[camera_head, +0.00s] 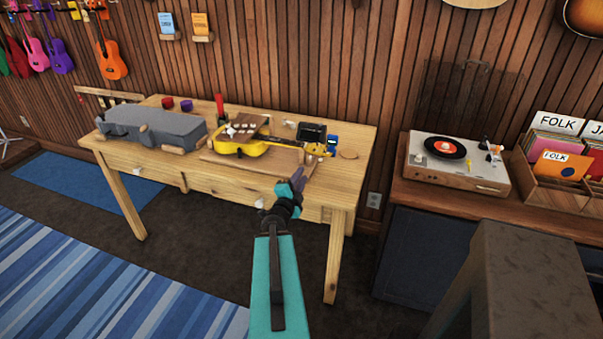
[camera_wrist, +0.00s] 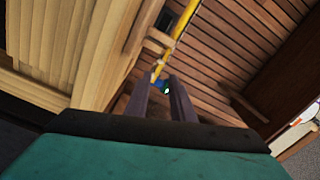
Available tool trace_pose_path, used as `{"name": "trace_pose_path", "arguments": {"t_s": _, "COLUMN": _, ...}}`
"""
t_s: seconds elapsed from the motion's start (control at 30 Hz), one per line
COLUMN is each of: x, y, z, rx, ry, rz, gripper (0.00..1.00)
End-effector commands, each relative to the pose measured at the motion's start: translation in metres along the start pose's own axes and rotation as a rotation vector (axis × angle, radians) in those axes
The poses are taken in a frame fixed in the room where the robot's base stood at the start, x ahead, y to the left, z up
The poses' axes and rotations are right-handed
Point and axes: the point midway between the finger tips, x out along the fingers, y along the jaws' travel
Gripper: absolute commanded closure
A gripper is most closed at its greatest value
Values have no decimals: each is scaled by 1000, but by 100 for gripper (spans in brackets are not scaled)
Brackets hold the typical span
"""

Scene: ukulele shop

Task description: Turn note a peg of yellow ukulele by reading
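The yellow ukulele (camera_head: 253,146) lies on a low wooden board on the workbench, body to the left and neck pointing right. Its headstock (camera_head: 318,149) is near the board's right end; the single pegs are too small to tell apart. A small blue device with a lit screen (camera_head: 332,142) is right beside the headstock. My gripper (camera_head: 297,180) appears in front of the bench's front edge, below the headstock in the picture. In the wrist view, its two dark fingers (camera_wrist: 160,82) are apart with nothing held. The yellow neck (camera_wrist: 184,18) and a blue object (camera_wrist: 158,84) show beyond them.
A grey instrument case (camera_head: 150,125) fills the bench's left side. A dark box (camera_head: 311,131) and a red upright item (camera_head: 220,107) stand behind the ukulele. A record player (camera_head: 458,163) sits on a cabinet to the right. Open floor lies before the bench.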

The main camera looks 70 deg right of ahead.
Motion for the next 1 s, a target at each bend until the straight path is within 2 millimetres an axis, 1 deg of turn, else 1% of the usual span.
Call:
{"name": "trace_pose_path", "arguments": {"t_s": 0.1, "x": -7, "y": -3, "z": -1, "rx": 0, "ry": 0, "rz": 1, "gripper": 78}}
{"name": "trace_pose_path", "arguments": {"t_s": 0.5, "x": -25, "y": -2, "z": -1, "rx": 1, "ry": 1, "rz": 0, "gripper": 78}}
{"name": "trace_pose_path", "arguments": {"t_s": 1.0, "x": -28, "y": 0, "z": 0, "rx": 1, "ry": 1, "rz": -1, "gripper": 78}}
